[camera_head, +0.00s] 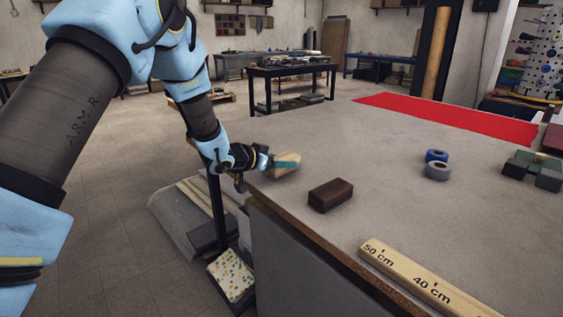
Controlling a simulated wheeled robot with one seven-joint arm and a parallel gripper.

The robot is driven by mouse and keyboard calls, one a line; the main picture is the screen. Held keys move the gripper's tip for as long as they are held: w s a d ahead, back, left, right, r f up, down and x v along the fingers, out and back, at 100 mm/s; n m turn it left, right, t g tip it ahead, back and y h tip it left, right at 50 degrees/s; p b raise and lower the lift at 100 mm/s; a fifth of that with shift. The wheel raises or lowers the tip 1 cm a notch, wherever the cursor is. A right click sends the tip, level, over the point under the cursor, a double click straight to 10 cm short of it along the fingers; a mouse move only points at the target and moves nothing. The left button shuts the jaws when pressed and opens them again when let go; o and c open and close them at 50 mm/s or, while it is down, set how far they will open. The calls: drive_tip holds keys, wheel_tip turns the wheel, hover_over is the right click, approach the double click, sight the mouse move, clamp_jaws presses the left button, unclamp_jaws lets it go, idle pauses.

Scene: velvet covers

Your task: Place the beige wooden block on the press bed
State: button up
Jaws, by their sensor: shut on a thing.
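My gripper (283,162) is at the left edge of the grey worktable, shut on the beige wooden block (287,171). A teal finger crosses the block and hides part of it. The block is at or just above the tabletop; I cannot tell if it touches. A low green and black piece (534,169) stands at the right of the table, partly cut off by the picture edge. I cannot tell whether it is the press bed.
On the worktable (390,215) are a dark brown block (330,195), a blue tape roll (436,156), a grey tape roll (438,171) and a wooden ruler (415,276) along the front edge. A red cloth (450,116) covers the back.

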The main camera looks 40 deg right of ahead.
drive_tip(key=shift+f, duration=0.3)
drive_tip(key=shift+f, duration=0.1)
drive_tip(key=o, duration=1.5)
drive_tip(key=shift+c, duration=0.2)
drive_tip(key=shift+f, duration=0.1)
drive_tip(key=shift+a+b, duration=0.3)
drive_tip(key=shift+b, duration=0.05)
drive_tip(key=b+v, duration=0.2)
drive_tip(key=v, duration=0.8)
drive_tip(key=shift+w+a+b, duration=0.15)
drive_tip(key=shift+a+b, duration=0.05)
drive_tip(key=shift+b, duration=0.15)
